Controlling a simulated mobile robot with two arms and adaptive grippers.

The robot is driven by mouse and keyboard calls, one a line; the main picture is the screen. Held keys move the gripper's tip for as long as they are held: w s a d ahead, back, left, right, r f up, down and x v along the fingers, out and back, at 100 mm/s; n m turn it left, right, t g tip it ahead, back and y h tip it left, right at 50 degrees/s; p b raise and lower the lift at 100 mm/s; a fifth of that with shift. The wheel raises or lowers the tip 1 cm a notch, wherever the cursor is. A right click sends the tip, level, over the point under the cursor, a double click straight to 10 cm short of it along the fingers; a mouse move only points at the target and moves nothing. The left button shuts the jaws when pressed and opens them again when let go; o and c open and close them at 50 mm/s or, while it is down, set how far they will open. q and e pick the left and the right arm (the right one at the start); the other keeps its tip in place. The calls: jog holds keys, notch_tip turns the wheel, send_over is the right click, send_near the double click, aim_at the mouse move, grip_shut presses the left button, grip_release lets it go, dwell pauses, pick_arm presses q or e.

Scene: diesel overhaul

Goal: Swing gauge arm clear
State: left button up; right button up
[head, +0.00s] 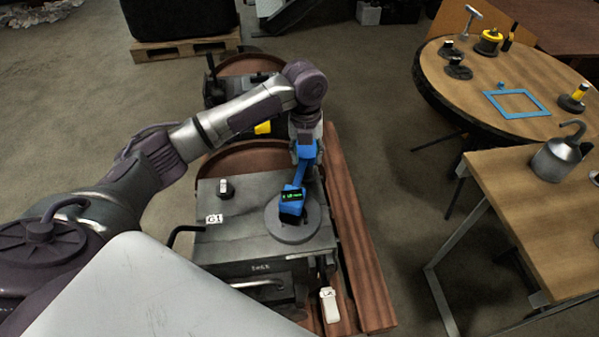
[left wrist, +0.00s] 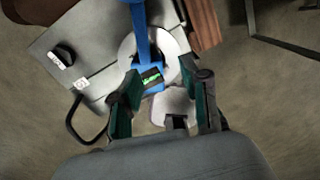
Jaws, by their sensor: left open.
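The gauge arm (head: 301,175) is blue, with a small display (head: 292,195) lit green at its near end. It stands over a round grey disc (head: 290,232) on the grey engine block (head: 225,240). In the left wrist view the blue arm (left wrist: 141,35) runs down from the top edge to the display (left wrist: 151,78). My left gripper (left wrist: 165,108) is open, with the display showing between and beyond its fingers. In the head view its arm end (head: 305,125) is above the gauge arm, and its fingertips are hard to make out. I see no contact. My right gripper is out of view.
A knob (head: 225,188) and a G1 label sit left of the disc. A bent black handle (head: 172,240) projects at the block's left. A brown beam (head: 350,220) runs along its right. A round table (head: 470,80) and a wooden bench (head: 520,200) stand right, beyond bare floor.

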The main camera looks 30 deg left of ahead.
aim_at(299, 175)
pick_arm(q)
notch_tip(299, 175, up, 4)
jog(key=a+m, duration=0.2)
jog(key=a, duration=0.1)
jog(key=f, duration=0.9)
jog(key=w+f, duration=0.1)
jog(key=f, duration=0.3)
jog(key=shift+d+f, duration=0.1)
jog(key=shift+f, duration=0.3)
grip_shut()
